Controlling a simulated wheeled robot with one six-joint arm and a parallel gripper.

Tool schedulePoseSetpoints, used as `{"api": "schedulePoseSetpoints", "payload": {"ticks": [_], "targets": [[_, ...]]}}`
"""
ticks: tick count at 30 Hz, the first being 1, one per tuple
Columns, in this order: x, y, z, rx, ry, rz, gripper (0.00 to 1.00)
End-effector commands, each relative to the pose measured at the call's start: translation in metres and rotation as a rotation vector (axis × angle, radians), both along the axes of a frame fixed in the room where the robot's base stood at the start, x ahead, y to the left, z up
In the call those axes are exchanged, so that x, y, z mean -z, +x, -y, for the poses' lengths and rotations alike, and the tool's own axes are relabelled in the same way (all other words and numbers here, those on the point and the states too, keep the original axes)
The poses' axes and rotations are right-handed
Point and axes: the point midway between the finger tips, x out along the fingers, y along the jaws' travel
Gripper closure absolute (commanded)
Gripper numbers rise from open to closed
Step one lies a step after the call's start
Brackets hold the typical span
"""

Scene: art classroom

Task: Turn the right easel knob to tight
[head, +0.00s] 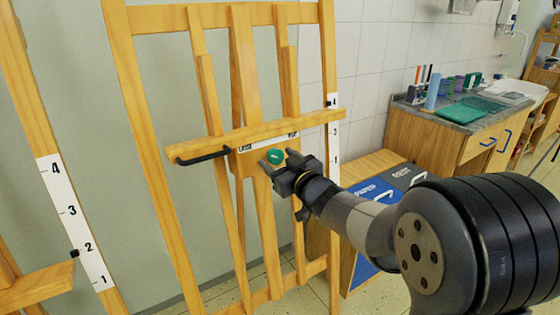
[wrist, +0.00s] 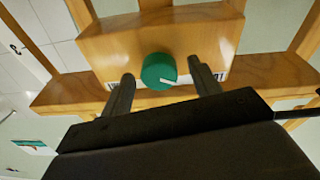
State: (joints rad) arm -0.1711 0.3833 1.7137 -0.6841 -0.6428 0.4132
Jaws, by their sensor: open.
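A round green knob (head: 275,156) with a white pointer line sits on the front of the wooden easel (head: 128,80), just below its ledge. In the wrist view the knob (wrist: 159,71) lies between my two finger tips, with a visible space on each side. My gripper (head: 275,165) is open and empty, its fingers reaching toward the knob from the right. A white scale strip with dark lettering lies behind the knob in the wrist view, partly hidden by my fingers, so its words are not readable.
A black handle (head: 203,158) sticks out from the ledge left of the knob. Another easel with a numbered strip (head: 72,215) stands at the left edge. Labelled bins (head: 372,200) and a counter (head: 440,118) with art supplies stand at the right.

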Motion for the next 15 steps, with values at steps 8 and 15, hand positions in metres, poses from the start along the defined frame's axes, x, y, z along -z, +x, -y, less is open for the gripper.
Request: {"api": "schedulePoseSetpoints", "payload": {"ticks": [8, 15], "targets": [[0.0000, -0.0002, 0.0002, 0.000, 0.000, 0.000, 0.56], [0.0000, -0.0003, 0.0003, 0.000, 0.000, 0.000, 0.76]]}}
